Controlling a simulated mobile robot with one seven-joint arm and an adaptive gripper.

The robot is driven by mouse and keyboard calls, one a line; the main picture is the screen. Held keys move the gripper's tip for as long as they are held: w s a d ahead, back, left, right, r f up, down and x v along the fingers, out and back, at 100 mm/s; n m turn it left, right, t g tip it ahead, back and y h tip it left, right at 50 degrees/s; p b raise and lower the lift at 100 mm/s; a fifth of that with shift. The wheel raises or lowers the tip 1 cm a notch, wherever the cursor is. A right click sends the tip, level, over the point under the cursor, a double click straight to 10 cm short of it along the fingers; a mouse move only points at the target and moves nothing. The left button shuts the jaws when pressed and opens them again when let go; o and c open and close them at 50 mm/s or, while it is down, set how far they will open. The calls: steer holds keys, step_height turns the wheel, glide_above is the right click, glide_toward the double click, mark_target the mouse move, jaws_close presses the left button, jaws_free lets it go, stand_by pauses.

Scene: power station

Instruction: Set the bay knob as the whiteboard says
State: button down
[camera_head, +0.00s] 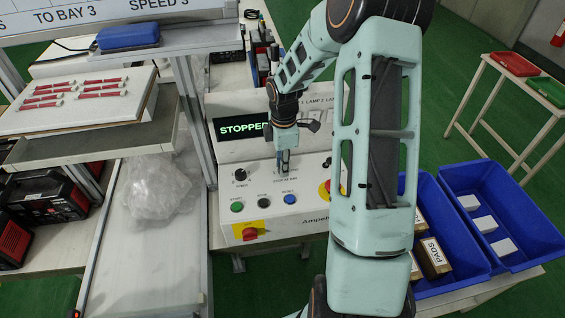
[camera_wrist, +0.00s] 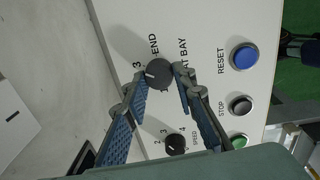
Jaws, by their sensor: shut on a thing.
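The whiteboard (camera_head: 110,12) at the top left is cut off and shows "TO BAY 3" and "SPEED 3". The black bay knob (camera_wrist: 158,72) sits on the white control panel, with "3", "END" and "AT BAY" printed around it. My gripper (camera_wrist: 163,78) is shut on this knob, one finger on each side. In the head view my gripper (camera_head: 284,170) reaches down to the panel and hides the knob. The knob's white mark points roughly left in the wrist view, near the 3; the exact setting is hard to tell.
The speed knob (camera_head: 240,174) is left of my gripper. Green, black and blue buttons (camera_head: 290,199) sit in front, with a red switch (camera_head: 250,234) below. The display (camera_head: 243,126) reads "STOPPED", partly covered by my arm. Blue bins (camera_head: 510,215) stand at right.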

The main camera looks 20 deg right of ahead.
stand_by(0.4)
steer(key=c, duration=1.6)
jaws_free()
steer(key=shift+r, duration=0.15)
step_height(320, 180, up, 12)
steer(key=shift+s, duration=0.4)
